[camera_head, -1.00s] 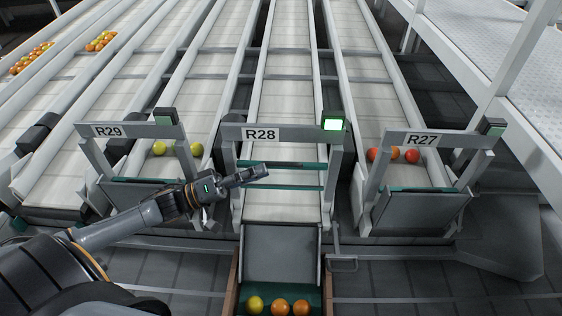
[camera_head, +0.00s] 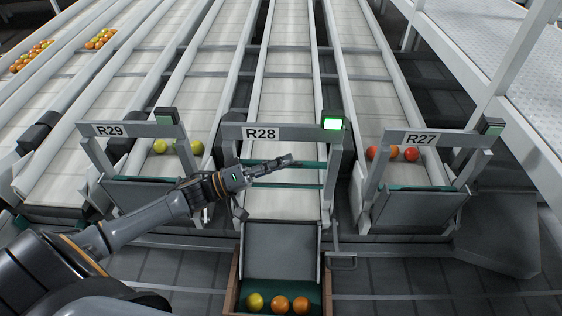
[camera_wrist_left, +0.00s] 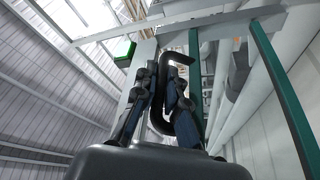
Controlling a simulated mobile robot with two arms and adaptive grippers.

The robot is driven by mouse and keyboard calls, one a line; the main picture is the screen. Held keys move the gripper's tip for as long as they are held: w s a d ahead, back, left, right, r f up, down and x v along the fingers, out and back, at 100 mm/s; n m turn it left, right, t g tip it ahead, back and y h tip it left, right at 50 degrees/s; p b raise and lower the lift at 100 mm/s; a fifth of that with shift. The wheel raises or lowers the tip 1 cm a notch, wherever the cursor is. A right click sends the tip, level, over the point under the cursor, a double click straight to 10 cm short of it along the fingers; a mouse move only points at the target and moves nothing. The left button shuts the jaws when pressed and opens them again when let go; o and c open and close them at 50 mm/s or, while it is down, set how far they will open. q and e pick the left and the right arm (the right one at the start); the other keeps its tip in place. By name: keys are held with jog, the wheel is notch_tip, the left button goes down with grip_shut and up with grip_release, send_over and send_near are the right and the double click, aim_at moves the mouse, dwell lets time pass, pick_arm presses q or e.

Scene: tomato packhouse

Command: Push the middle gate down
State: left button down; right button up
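The middle gate, R28 (camera_head: 261,134), is a grey frame with two teal bars (camera_head: 310,165) across its opening and a lit green lamp (camera_head: 333,123). A grey chute panel (camera_head: 280,245) slopes below it. My left gripper (camera_head: 288,160) reaches in from the left, and its tip overlaps the upper teal bar; I cannot tell if it touches. Its fingers look shut, tips close together. In the left wrist view, the fingers (camera_wrist_left: 161,72) point up towards the frame and teal bars (camera_wrist_left: 280,85); a dark hooked part shows between them. My right gripper is out of view.
Gates R29 (camera_head: 108,131) and R27 (camera_head: 422,139) stand on either side, with fruit behind their panels. A crate (camera_head: 234,285) holding yellow and orange tomatoes sits under the middle chute. A small grey handle (camera_head: 342,262) is right of the chute.

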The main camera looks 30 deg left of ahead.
pick_arm(q)
notch_tip(320, 180, down, 9)
jog(key=b, duration=0.5)
jog(key=shift+f, duration=0.1)
jog(key=c, duration=1.4)
grip_release()
jog(key=v, duration=1.2)
